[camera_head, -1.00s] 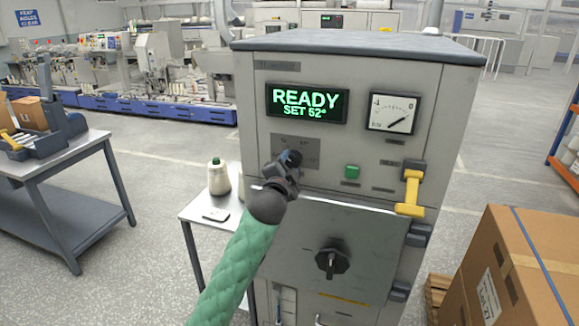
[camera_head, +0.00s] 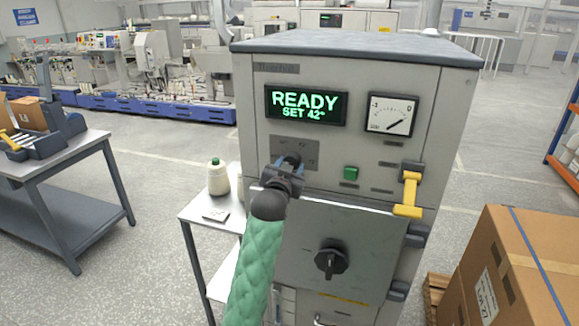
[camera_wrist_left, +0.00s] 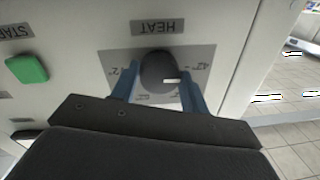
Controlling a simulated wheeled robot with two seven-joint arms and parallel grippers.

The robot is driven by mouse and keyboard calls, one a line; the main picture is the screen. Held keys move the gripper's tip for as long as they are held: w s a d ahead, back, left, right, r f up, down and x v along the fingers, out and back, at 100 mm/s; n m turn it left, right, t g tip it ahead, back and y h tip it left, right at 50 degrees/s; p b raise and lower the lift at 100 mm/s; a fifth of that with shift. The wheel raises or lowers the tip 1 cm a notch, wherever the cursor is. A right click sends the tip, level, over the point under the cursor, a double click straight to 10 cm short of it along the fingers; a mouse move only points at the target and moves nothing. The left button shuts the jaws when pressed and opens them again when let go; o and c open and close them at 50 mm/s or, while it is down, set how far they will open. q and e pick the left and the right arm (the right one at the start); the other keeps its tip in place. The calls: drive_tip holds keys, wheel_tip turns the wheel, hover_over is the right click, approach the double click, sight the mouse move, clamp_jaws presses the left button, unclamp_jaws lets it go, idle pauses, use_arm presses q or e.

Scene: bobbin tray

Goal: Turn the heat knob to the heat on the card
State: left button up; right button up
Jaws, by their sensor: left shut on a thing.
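The heat knob (camera_wrist_left: 158,70) is dark and round with a white pointer mark, on a grey plate under the label HEAT in the left wrist view. My left gripper (camera_wrist_left: 159,76) is shut on the knob, one blue finger on each side. In the head view, my left gripper (camera_head: 287,168) hides most of the knob on the cabinet front. The display (camera_head: 306,105) reads READY, SET 42°. A small white card (camera_head: 216,214) lies on the side table; its writing is too small to read. My right gripper is not in view.
The cabinet (camera_head: 440,120) also bears a dial gauge (camera_head: 391,114), a green button (camera_head: 351,173), a yellow handle (camera_head: 410,195) and a black door knob (camera_head: 331,261). A cardboard box (camera_head: 520,270) is at right.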

use_arm(q)
drive_tip(key=shift+f+n, duration=0.15)
drive_tip(key=shift+n, duration=0.25)
drive_tip(key=o, duration=1)
drive_tip(key=b+v, duration=0.3)
drive_tip(key=v, duration=0.4)
drive_tip(key=shift+s, duration=0.35)
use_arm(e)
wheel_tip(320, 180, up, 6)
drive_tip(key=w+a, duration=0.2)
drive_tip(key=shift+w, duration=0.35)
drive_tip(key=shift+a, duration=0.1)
